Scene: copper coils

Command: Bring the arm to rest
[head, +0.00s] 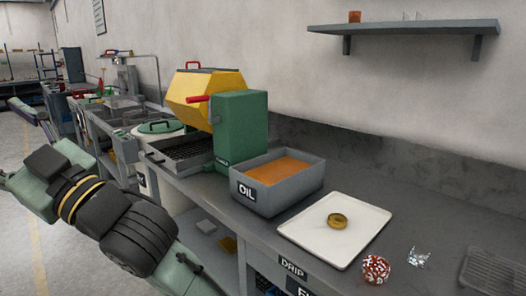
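My arm crosses the left side of the head view, from the bottom edge up toward the left edge, and stands out over the floor beside the bench. My gripper cannot be made out in this view, so what it holds, if anything, is hidden. A small round brass-coloured coil or ring (337,226) lies on a white tray (368,247) on the bench, well apart from the arm.
The grey bench (215,186) holds an OIL bin (262,204) with orange-brown contents, a green machine with a yellow drum (240,130), a red-and-white patterned ball (376,269), crumpled foil (418,257) and a wire rack (490,272). A shelf (405,28) hangs above. The floor at far left is open.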

